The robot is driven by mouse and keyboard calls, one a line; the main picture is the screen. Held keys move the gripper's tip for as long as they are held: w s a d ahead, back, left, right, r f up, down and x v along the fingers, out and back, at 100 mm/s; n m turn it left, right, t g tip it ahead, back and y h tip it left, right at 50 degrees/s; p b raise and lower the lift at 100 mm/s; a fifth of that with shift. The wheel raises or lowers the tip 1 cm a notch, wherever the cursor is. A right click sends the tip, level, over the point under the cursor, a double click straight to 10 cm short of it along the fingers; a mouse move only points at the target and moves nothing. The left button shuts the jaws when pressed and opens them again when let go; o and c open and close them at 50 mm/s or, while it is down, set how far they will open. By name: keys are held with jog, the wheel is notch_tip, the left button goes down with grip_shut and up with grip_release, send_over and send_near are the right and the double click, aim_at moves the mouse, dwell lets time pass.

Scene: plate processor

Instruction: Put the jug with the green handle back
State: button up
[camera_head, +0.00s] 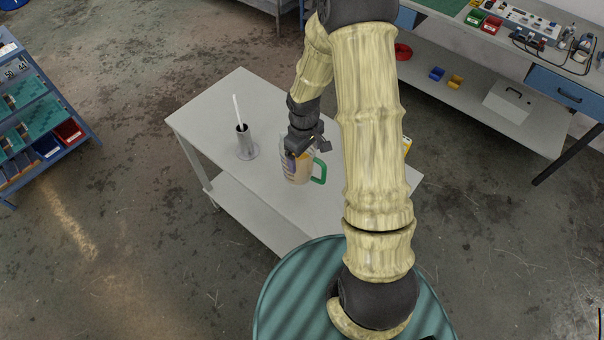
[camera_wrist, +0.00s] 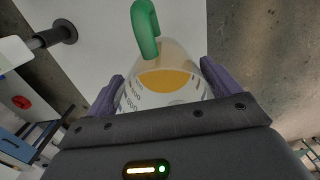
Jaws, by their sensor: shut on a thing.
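The clear jug (camera_head: 298,172) with the green handle (camera_head: 320,172) is upright over the grey-white table (camera_head: 240,95), right of the table's middle. It holds an orange-brown liquid. My gripper (camera_head: 294,157) is shut on it from above and behind. In the wrist view, the purple fingers of my gripper (camera_wrist: 160,85) press on both sides of the jug (camera_wrist: 165,55), and the green handle (camera_wrist: 145,28) points away from my palm. I cannot tell whether the jug's base touches the table.
A grey cylindrical holder (camera_head: 246,148) with a white rod stands on the table left of the jug. A yellow item (camera_head: 407,146) is partly hidden behind my arm. A blue rack (camera_head: 40,115) stands at far left, a workbench (camera_head: 480,90) at upper right.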

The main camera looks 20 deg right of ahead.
aim_at(305, 169)
jog(key=shift+w+f+p, duration=0.15)
jog(key=shift+f+p, duration=0.15)
jog(key=shift+f, duration=1.5)
jog(key=shift+f, duration=0.15)
notch_tip(305, 169, down, 3)
jog(key=shift+d+r+p, duration=0.1)
jog(key=shift+p, duration=0.4)
jog(key=shift+f, duration=0.5)
jog(key=shift+f, duration=0.2)
jog(key=o, duration=1.8)
